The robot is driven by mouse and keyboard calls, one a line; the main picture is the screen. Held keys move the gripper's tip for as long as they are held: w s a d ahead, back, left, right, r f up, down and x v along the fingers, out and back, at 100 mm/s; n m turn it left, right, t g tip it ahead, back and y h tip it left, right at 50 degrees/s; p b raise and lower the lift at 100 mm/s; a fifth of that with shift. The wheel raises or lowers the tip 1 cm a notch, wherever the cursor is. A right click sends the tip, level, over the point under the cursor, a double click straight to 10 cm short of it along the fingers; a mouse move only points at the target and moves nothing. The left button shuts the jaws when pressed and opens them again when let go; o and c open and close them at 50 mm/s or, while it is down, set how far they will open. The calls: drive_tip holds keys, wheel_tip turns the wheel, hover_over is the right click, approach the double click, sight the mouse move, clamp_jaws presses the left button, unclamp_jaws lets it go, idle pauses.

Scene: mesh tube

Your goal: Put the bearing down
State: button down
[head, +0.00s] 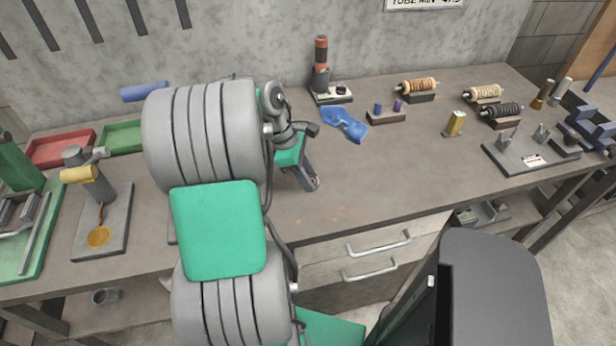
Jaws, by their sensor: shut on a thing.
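My gripper (312,183) is at the end of my arm, low over the middle of the grey workbench (400,170). It points down and to the right. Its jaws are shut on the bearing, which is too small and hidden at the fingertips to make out. I cannot tell whether the bearing touches the bench top. My arm covers a large part of the left half of the view.
A blue cloth (345,124), a dark post with orange bands (321,62) and a bobbin block (386,117) stand behind. Wire spools (418,86) and a dark fixture plate (530,157) are right. A red tray (60,148) is left. Bench right of my gripper is clear.

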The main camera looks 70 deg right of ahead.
drive_tip(key=c, duration=1)
unclamp_jaws()
drive_tip(key=shift+f, duration=0.1)
drive_tip(key=p+v, duration=0.3)
drive_tip(key=v, duration=0.9)
